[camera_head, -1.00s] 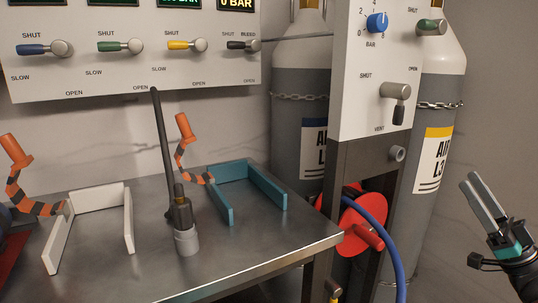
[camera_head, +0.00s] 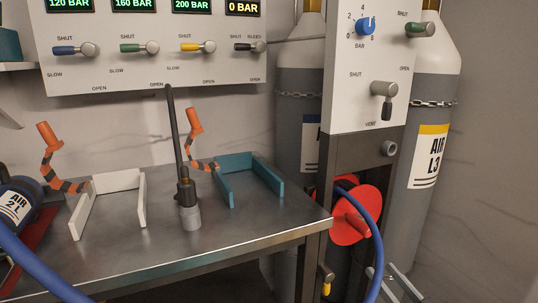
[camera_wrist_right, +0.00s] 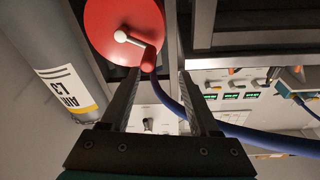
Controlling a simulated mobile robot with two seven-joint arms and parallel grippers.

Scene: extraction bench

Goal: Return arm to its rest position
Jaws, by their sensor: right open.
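My right gripper (camera_head: 392,285) shows at the bottom edge of the head view, low and to the right of the bench, with only its fingers in the picture. In the right wrist view its two dark fingers (camera_wrist_right: 160,85) stand apart with nothing between them. The red reel (camera_wrist_right: 112,25) and the blue hose (camera_wrist_right: 235,130) show beyond the fingers; I cannot tell whether anything touches. My left gripper is not in view.
The metal bench (camera_head: 240,240) carries a white cradle (camera_head: 118,181), a teal cradle (camera_head: 255,163) and a grey post fitting (camera_head: 189,215). An AIR 2L cylinder (camera_head: 18,200) lies at left. The red reel (camera_head: 345,225) with its blue hose (camera_head: 377,235) is beside large gas cylinders (camera_head: 430,150).

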